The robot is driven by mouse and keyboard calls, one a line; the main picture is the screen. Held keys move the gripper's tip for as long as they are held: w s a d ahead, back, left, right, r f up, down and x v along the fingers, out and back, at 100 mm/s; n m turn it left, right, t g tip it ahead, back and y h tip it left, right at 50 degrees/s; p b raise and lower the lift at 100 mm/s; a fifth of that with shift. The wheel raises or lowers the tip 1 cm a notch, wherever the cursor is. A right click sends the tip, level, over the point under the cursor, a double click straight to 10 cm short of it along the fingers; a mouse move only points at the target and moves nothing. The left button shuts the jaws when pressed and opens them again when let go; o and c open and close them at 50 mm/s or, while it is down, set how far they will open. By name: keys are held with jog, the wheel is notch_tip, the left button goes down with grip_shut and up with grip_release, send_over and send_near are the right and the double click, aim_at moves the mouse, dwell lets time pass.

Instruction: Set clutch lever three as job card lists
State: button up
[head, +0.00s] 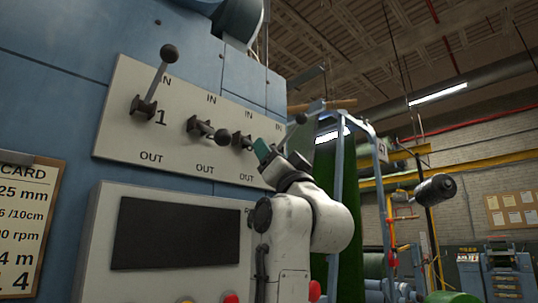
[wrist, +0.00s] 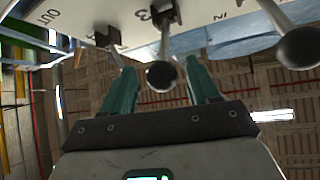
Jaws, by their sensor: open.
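The pale clutch panel (head: 125,145) carries a row of levers with IN above and OUT below. Lever three (head: 241,141) shows its dark mount in the head view; its outer end is hidden by my gripper. In the wrist view its round dark knob (wrist: 161,75) appears between my fingers, below the mark 3. My gripper (head: 264,151) is open, with teal fingers; in the wrist view no finger clearly touches the knob. The job card (head: 25,225) is cut off at the left; its lowest visible line reads "4", possibly after a 1.
Lever one (head: 169,53) points up towards IN. Lever two's knob (head: 221,136) sticks outward, close left of my gripper. In the wrist view a neighbouring knob (wrist: 297,48) is at right. A dark screen (head: 175,233) lies below.

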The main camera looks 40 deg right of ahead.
jog(key=b+v, duration=0.2)
jog(key=v, duration=0.6)
jog(key=shift+s+f, duration=0.1)
dwell(0.3)
